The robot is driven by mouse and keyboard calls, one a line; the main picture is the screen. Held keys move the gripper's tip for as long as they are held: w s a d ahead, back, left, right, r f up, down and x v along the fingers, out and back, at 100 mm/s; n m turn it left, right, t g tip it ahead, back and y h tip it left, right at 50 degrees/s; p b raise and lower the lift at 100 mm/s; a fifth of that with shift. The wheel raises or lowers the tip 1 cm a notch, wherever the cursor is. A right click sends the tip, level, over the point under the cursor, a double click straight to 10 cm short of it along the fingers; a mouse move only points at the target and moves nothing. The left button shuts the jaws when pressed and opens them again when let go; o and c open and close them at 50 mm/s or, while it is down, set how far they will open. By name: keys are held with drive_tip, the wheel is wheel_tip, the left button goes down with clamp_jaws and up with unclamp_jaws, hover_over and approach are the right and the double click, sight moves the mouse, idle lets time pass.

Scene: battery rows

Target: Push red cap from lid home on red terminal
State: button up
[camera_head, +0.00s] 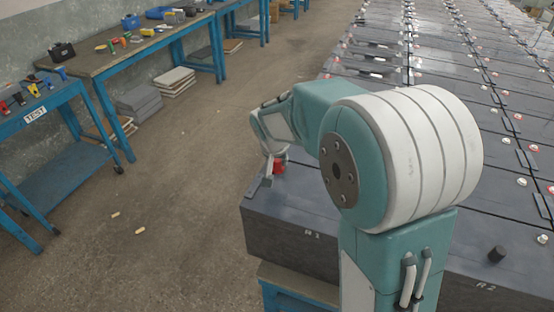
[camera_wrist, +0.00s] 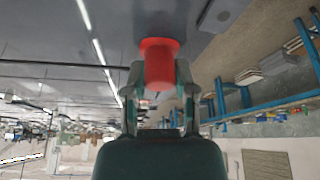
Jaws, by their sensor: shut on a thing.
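The red cap (camera_wrist: 160,62) is between the two fingertips of my gripper (camera_wrist: 159,78) in the wrist view. The fingers are shut on its sides, and its outer end sticks out past them toward the dark battery lid. In the head view the red cap (camera_head: 279,167) shows below my gripper (camera_head: 276,158), near the left corner of the battery marked R1 (camera_head: 290,238). A faint reddish patch shows on the lid beyond the cap. The red terminal is not clearly visible, and I cannot tell whether the cap touches it.
A black cap (camera_head: 497,254) stands on the battery marked R2. A dark flat bar (camera_head: 258,188) lies at the R1 lid's left edge. Rows of batteries with terminals fill the back right. Blue workbenches (camera_head: 150,45) stand across the open floor at left.

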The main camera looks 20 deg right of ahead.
drive_tip(key=shift+f, duration=0.2)
drive_tip(key=o, duration=0.8)
drive_tip(key=shift+o, duration=0.2)
drive_tip(key=o, duration=0.3)
drive_tip(key=shift+o, duration=0.2)
drive_tip(key=shift+r, duration=0.15)
drive_tip(key=shift+r, duration=3.4)
